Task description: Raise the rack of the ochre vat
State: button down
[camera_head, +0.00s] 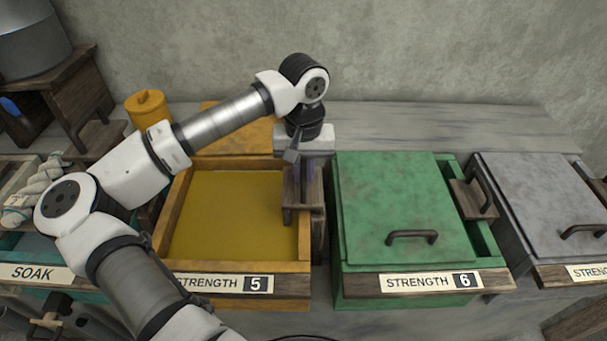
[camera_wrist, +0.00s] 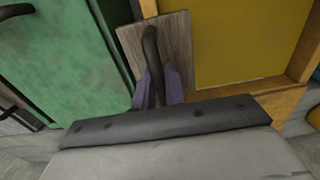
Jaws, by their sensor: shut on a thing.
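The ochre vat (camera_head: 171,213) stands open, with flat ochre liquid (camera_head: 225,215) inside and a "STRENGTH 5" label on its front. Its rack shows as a wooden plate (camera_wrist: 181,52) with a dark upright handle (camera_wrist: 151,48) at the vat's right side in the head view. My gripper (camera_wrist: 158,90) points down over the plate, its two purple-grey fingers closed on the handle from both sides. In the head view my gripper (camera_head: 304,172) partly covers the rack. Whatever part of the rack is below the plate is hidden, so its height cannot be told.
A green vat (camera_head: 395,200), lidded and labelled "STRENGTH 6", stands close to the right, with its own rack handle (camera_head: 483,190). A lidded grey vat (camera_head: 540,195) stands beyond. An ochre jar (camera_head: 148,110) stands behind my arm. The bench behind the green vat is clear.

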notch_tip(320, 180, up, 14)
jog(key=p, duration=0.6)
jog(key=shift+p, duration=0.4)
jog(key=shift+c, duration=1)
grip_release()
notch_tip(320, 180, up, 7)
jog(key=p, duration=0.4)
